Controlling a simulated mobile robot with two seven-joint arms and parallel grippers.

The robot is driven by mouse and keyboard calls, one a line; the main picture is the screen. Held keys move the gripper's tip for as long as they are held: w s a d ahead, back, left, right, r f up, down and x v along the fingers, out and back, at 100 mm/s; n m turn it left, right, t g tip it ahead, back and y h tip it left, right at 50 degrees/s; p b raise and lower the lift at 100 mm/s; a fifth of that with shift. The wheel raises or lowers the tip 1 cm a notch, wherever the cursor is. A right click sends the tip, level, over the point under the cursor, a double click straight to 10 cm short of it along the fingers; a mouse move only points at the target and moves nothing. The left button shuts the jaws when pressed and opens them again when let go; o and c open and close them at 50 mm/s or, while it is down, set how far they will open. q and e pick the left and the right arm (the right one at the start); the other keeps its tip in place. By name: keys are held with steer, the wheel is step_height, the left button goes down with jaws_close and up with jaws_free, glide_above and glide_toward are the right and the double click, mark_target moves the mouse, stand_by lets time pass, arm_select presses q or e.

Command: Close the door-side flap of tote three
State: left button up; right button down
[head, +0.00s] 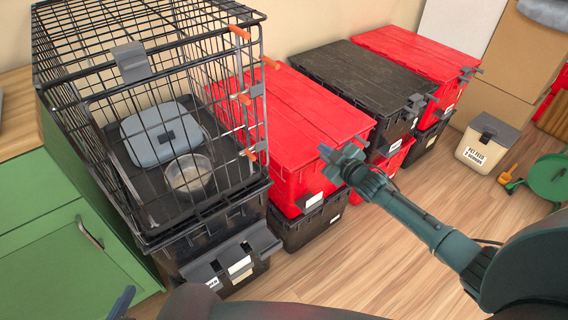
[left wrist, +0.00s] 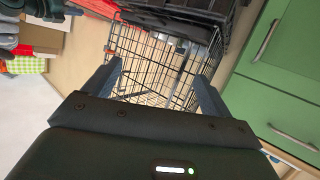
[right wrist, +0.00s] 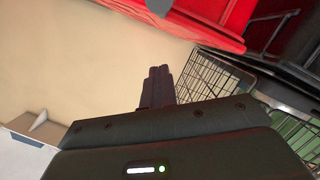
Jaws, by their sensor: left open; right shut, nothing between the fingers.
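Several totes stand in stacks of two along the wall, with label text too small to read. I cannot tell for sure which is tote three. A red tote (head: 300,130) sits on a black one (head: 300,228). A black-lidded tote (head: 365,75) sits on a red one behind it, and another red tote (head: 425,55) is farthest back. Their top panels look flat. My right gripper (head: 335,160) is shut and empty, in front of the nearer red tote's end; it shows in the right wrist view (right wrist: 158,72). My left gripper (head: 122,303) is open, at the bottom edge; the left wrist view (left wrist: 158,80) shows it empty.
A wire cage (head: 150,100) with a blue-grey box (head: 160,130) and bowl (head: 188,175) stands on black totes (head: 225,270). A green cabinet (head: 75,250) is at left. A white bin (head: 485,145) and green object (head: 548,178) stand right. Wooden floor (head: 400,285) is free in front.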

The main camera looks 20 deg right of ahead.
steer(key=f+m+b, duration=0.1)
steer(key=d+f, duration=0.1)
steer(key=f, duration=0.1)
steer(key=d+f+m+y+b, duration=0.1)
steer(key=shift+w+f+m+b, duration=0.15)
steer(key=shift+w+m+b, duration=0.15)
steer(key=shift+w+b, duration=0.1)
arm_select(q)
steer(key=shift+s+a+f+m, duration=0.1)
steer(key=shift+f+m, duration=0.2)
steer(key=shift+f, duration=0.2)
arm_select(e)
steer(key=shift+f, duration=0.1)
arm_select(q)
steer(key=d+g+p, duration=0.1)
steer(key=p, duration=0.5)
steer(key=shift+d+r+n, duration=0.1)
steer(key=shift+d+n, duration=0.05)
steer(key=shift+n, duration=0.25)
arm_select(e)
steer(key=s+d+r, duration=0.2)
steer(key=s+r, duration=0.4)
steer(key=s, duration=0.3)
steer(key=shift+s+r, duration=0.2)
steer(key=shift+s, duration=0.1)
